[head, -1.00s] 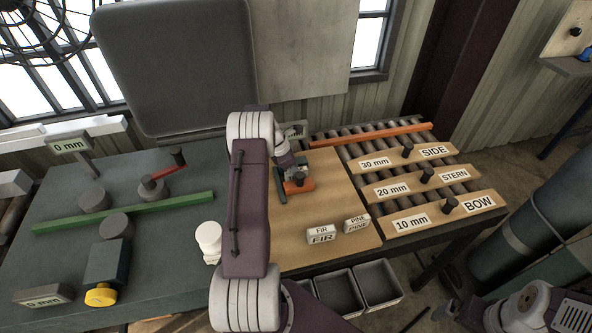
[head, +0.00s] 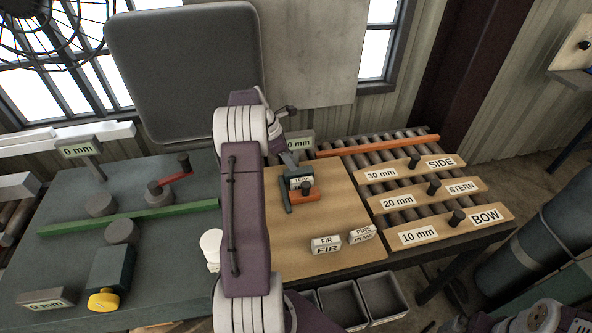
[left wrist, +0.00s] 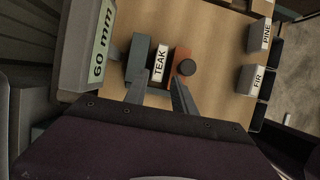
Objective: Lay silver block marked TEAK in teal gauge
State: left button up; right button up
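The silver block marked TEAK (head: 301,182) lies in the gauge on the wooden board, between its dark teal bar (head: 285,191) and an orange slider (head: 307,195) with a black knob. In the left wrist view the TEAK block (left wrist: 160,64) sits label up between the teal bar (left wrist: 138,58) and the orange slider (left wrist: 182,66). I cannot tell if it touches both. My left gripper (left wrist: 160,98) is open, its fingers apart and clear of the block. In the head view the left gripper (head: 291,164) is partly hidden by my arm.
FIR (head: 326,245) and PINE (head: 362,234) blocks stand near the board's front. A 60 mm sign (left wrist: 100,45) stands beside the gauge. Labelled wooden bars (head: 425,205) lie on rollers at right. A green bar (head: 130,217) lies on the left table. Empty bins (head: 382,297) hang in front.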

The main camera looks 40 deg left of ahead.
pick_arm(q)
jog(key=s+d+m+g+y, duration=0.1)
jog(key=s+d+m, duration=0.1)
jog(key=d+m, duration=0.55)
jog(key=s+d+m+g, duration=0.1)
jog(key=s+d+m, duration=0.2)
jog(key=d+m, duration=0.45)
jog(key=s+d+f+m+y, duration=0.1)
jog(key=s+d+m, duration=1.1)
jog(key=s+m, duration=0.1)
jog(key=shift+s+d+f+y, duration=0.2)
jog(key=shift+d+f+y, duration=0.05)
jog(key=shift+f+y, duration=0.1)
jog(key=shift+a, duration=0.1)
jog(key=shift+s, duration=0.1)
